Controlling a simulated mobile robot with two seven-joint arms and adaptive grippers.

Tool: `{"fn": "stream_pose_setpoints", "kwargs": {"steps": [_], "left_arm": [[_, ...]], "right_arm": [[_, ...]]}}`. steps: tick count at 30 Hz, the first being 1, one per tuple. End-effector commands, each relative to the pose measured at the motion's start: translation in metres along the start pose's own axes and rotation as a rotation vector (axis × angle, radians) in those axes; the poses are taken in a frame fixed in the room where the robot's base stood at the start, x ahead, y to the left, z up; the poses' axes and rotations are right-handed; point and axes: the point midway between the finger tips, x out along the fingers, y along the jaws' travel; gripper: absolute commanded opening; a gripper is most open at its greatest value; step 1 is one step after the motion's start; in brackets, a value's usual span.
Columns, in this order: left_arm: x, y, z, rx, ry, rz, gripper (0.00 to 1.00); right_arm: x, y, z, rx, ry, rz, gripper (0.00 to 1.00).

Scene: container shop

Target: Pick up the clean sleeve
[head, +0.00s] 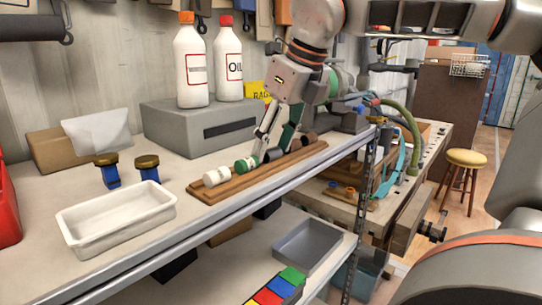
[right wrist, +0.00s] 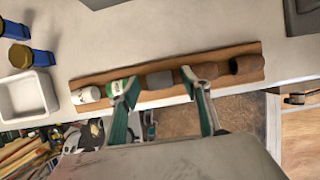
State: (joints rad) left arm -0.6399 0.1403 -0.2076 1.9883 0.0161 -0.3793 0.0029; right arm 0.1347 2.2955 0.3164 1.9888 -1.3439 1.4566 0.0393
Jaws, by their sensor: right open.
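A wooden board (head: 225,196) on the shelf carries a row of short cylinders. From left to right they are a white one (head: 216,177), a green-and-white one (head: 246,164), a grey one (head: 273,155), a rusty brown one (head: 294,145) and a dark brown one (head: 309,138). No readable label names the clean sleeve; the grey one (right wrist: 160,79) looks plain and rust-free. My right gripper (head: 272,137) is open above the board. In the right wrist view its fingertips (right wrist: 161,86) appear on either side of the grey cylinder; contact is unclear. My left gripper is not in view.
A white tray (head: 118,226) and two blue pieces with brass tops (head: 148,168) stand left of the board. A grey box (head: 205,132) with two white bottles (head: 190,68) stands behind it. The shelf's front edge (head: 210,228) runs close in front.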

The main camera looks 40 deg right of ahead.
Motion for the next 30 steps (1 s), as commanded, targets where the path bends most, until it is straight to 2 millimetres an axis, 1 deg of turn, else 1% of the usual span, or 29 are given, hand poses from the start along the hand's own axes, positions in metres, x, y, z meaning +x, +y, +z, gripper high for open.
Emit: {"fn": "stream_pose_setpoints", "kwargs": {"steps": [5, 6, 8, 9, 11, 19, 22, 26, 30], "left_arm": [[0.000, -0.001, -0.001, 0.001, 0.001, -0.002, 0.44], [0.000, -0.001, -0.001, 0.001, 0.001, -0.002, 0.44], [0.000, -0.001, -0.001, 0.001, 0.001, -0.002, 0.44], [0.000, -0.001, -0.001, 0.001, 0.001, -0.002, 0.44], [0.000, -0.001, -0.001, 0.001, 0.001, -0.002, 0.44], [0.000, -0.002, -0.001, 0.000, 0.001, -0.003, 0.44], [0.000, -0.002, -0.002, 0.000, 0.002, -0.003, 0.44], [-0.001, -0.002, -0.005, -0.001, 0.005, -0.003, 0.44], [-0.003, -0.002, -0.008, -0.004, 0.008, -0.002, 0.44]], "right_arm": [[0.000, 0.000, 0.000, -0.001, -0.001, 0.000, 0.47], [0.000, 0.000, 0.000, -0.001, -0.001, 0.000, 0.45], [0.000, 0.000, 0.000, -0.001, -0.001, 0.000, 0.29], [0.000, 0.000, 0.000, -0.001, -0.001, 0.000, 0.19], [0.000, 0.000, 0.000, -0.001, -0.001, 0.000, 0.04], [-0.001, 0.000, 0.001, -0.001, -0.002, 0.000, 0.04], [-0.005, 0.000, 0.003, 0.000, -0.003, -0.001, 0.04], [-0.022, -0.001, 0.010, 0.001, -0.005, -0.003, 0.03], [-0.048, 0.000, 0.021, 0.001, -0.007, -0.003, 0.03]]}}
